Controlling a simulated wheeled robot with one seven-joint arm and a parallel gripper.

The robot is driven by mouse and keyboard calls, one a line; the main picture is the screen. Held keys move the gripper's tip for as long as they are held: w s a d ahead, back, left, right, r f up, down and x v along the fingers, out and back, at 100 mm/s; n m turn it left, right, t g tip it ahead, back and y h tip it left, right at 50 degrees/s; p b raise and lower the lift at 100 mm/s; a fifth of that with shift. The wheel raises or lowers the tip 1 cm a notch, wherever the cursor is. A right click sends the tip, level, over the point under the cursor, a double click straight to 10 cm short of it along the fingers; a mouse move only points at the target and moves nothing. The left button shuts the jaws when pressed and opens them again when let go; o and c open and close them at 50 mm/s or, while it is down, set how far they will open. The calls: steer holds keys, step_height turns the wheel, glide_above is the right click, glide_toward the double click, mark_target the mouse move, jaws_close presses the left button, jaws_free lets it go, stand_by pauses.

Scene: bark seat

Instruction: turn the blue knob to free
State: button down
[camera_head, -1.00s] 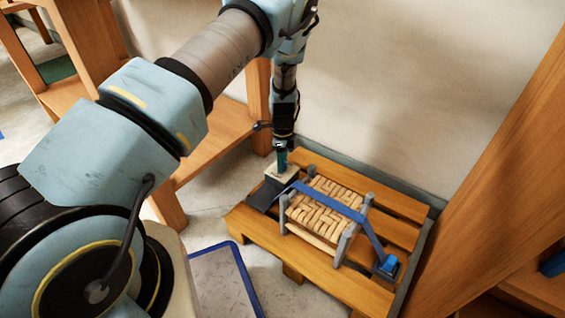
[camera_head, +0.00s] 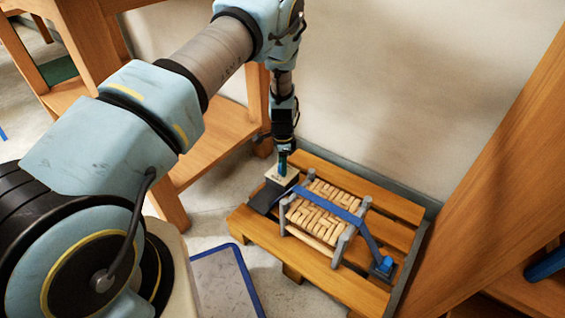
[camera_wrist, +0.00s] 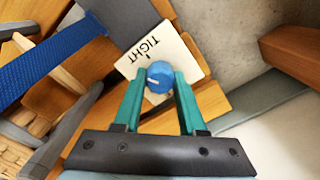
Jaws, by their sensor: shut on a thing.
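The blue knob (camera_wrist: 158,80) sits on a pale plate (camera_wrist: 172,42) and has a short white line on its top, pointing roughly left in the wrist view. The plate reads TIGHT, with a small dark mark beside the word; no FREE label can be read. My gripper (camera_wrist: 161,77) has its two teal fingers on either side of the knob, shut on it. In the head view my gripper (camera_head: 283,166) points down onto the pale plate (camera_head: 281,177), and the knob is hidden there.
A blue strap (camera_head: 332,207) crosses a woven seat (camera_head: 318,216) with grey legs on a wooden pallet (camera_head: 262,240). The strap ends at a blue fitting (camera_head: 386,264) at right. A wall stands close behind, wooden furniture (camera_head: 213,150) at left.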

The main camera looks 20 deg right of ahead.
steer(key=n+p, duration=0.1)
steer(key=n, duration=0.2)
steer(key=shift+r+n, duration=0.1)
steer(key=shift+n, duration=0.3)
steer(key=n+p, duration=0.1)
steer(key=n, duration=0.2)
steer(key=shift+n, duration=0.3)
steer(key=n+p, duration=0.1)
steer(key=n, duration=0.2)
steer(key=shift+n, duration=0.4)
steer(key=n, duration=0.8)
steer(key=shift+p, duration=0.4)
steer(key=n, duration=0.3)
steer(key=shift+n, duration=0.3)
steer(key=n, duration=0.3)
steer(key=shift+n, duration=0.3)
steer(key=shift+a+n, duration=0.1)
steer(key=shift+n, duration=1.7)
